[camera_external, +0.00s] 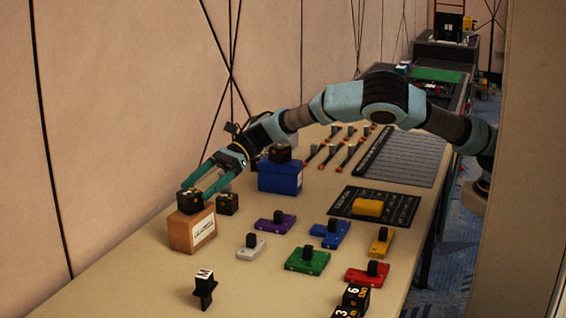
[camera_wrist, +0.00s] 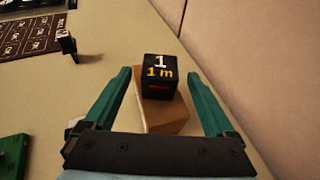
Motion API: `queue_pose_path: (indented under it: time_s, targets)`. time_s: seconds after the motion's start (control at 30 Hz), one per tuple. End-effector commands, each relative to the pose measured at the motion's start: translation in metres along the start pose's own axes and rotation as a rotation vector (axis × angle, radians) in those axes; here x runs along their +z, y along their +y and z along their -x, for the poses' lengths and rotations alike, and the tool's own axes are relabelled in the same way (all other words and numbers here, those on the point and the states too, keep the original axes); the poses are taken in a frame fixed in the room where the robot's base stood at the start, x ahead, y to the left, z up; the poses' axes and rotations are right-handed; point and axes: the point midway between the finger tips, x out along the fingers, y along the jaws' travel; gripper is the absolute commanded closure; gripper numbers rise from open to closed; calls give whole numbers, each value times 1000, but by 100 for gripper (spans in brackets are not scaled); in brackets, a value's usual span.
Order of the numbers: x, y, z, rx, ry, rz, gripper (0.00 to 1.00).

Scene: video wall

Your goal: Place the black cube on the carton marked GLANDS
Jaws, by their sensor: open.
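A brown carton (camera_external: 186,234) with a white label stands near the table's left edge; the label's print is too small to read surely. A black cube (camera_external: 190,201) rests on its top. In the wrist view this cube (camera_wrist: 160,78), marked "1" and "1 m", sits on the carton (camera_wrist: 160,119). My gripper (camera_external: 199,189) is open just above and behind the carton. In the wrist view its green fingers (camera_wrist: 156,72) stand on either side of the cube, with a gap at each side.
A second black cube (camera_external: 228,204) is right beside the carton, beneath one finger. A blue box (camera_external: 280,178) bearing a black cube (camera_external: 280,153) stands behind. Several coloured blocks with black knobs lie to the right. A dark upright piece (camera_external: 204,290) stands in front.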

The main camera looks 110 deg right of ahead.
Motion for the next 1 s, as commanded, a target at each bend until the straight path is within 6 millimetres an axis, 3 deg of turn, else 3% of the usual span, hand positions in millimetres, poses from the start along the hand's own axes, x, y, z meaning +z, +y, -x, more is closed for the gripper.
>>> queue_pose_path:
  time_s: [0.2, 0.37, 0.47, 0.53, 0.67, 0.77, 0.87, 0.97, 1.0]
  targets:
    - [0, -1, 40, -2, -1, -1, 10]
    - [0, -1, 54, -3, -1, -4, 10]
    - [6, -5, 61, -47, -26, -78, 10]
    - [13, -12, 68, -125, -72, -224, 10]
    - [20, -23, 91, -333, -215, -731, 10]
    - [3, -8, 112, -484, -327, -1236, 10]
    - [-28, 35, 131, -624, -403, -1737, 10]
    - [-66, 104, 153, -793, -440, -2207, 10]
    - [-82, 138, 164, -878, -446, -2380, 10]
